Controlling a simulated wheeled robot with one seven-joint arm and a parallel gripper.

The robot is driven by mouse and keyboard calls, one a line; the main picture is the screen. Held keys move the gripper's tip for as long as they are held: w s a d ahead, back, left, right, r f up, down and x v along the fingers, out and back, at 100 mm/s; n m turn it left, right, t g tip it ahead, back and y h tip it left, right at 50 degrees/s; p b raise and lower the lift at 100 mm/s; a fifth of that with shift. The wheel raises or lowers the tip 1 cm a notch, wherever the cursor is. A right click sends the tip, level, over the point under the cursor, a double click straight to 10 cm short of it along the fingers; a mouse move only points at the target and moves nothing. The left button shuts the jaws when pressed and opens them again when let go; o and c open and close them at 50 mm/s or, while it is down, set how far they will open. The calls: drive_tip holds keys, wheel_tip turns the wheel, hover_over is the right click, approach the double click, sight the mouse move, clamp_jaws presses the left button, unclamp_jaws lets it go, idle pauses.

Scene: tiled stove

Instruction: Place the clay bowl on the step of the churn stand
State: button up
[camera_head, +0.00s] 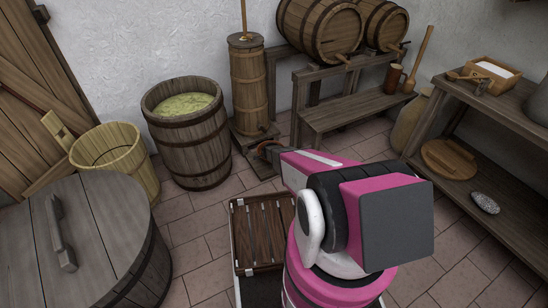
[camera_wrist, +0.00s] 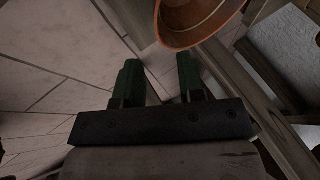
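The orange-brown clay bowl (camera_wrist: 196,20) shows at the top of the wrist view, cut off by the frame edge. It is just beyond the tips of my gripper (camera_wrist: 158,70), nearest the right finger, and not between the fingers. The fingers are apart and the gap between them looks empty. In the head view my gripper (camera_head: 262,149) is at the low step (camera_head: 256,167) of the churn stand, in front of the wooden churn (camera_head: 249,82). The bowl is mostly hidden there by my arm. I cannot tell whether the bowl rests on the step.
A large barrel (camera_head: 188,140) stands left of the stand, with a wooden bucket (camera_head: 118,150) and a lidded tub (camera_head: 85,235) nearer. A barrel rack (camera_head: 345,110) is on the right, then a shelf table (camera_head: 490,115). Tiled floor shows between them.

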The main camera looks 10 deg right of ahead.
drive_tip(key=x, duration=0.8)
drive_tip(key=shift+w+f, duration=0.2)
drive_tip(key=shift+f, duration=0.1)
clamp_jaws()
